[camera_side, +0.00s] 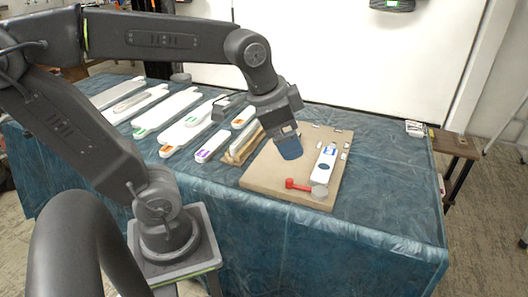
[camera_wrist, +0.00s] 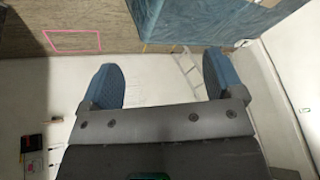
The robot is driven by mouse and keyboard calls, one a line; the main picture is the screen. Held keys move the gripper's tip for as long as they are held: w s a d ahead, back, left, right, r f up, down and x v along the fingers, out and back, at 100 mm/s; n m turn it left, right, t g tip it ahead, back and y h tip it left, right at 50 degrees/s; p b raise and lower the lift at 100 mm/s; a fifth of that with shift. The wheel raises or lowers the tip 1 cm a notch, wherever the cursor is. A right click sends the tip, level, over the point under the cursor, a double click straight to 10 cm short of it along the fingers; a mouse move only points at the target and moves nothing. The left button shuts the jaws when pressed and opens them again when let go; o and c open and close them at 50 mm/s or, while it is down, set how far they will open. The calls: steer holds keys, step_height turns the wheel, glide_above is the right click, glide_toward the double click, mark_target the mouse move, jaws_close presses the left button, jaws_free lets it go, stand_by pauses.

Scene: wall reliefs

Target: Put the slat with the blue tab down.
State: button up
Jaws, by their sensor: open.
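The white slat with the blue tab (camera_side: 325,163) lies on the tan board (camera_side: 268,178) in the side view, towards the board's right side. My gripper (camera_side: 288,147) is above the board, to the left of the slat and apart from it. Its two blue fingers stand wide apart in the wrist view (camera_wrist: 162,85), with nothing between them. The slat does not show in the wrist view.
A red handle (camera_side: 299,186) with a grey round end lies at the board's front, close to the slat's lower end. Small white pieces sit along the board's edges. Several other slats, one with a purple tab (camera_side: 211,147), lie to the left on the blue cloth (camera_side: 385,205).

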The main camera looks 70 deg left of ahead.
steer(key=s+f+n, duration=0.1)
steer(key=s+d+n, duration=0.1)
steer(key=s, duration=0.1)
steer(key=s+f+n, duration=0.1)
steer(key=s, duration=0.1)
steer(key=shift+d+f+t, duration=0.2)
steer(key=shift+f+t, duration=0.1)
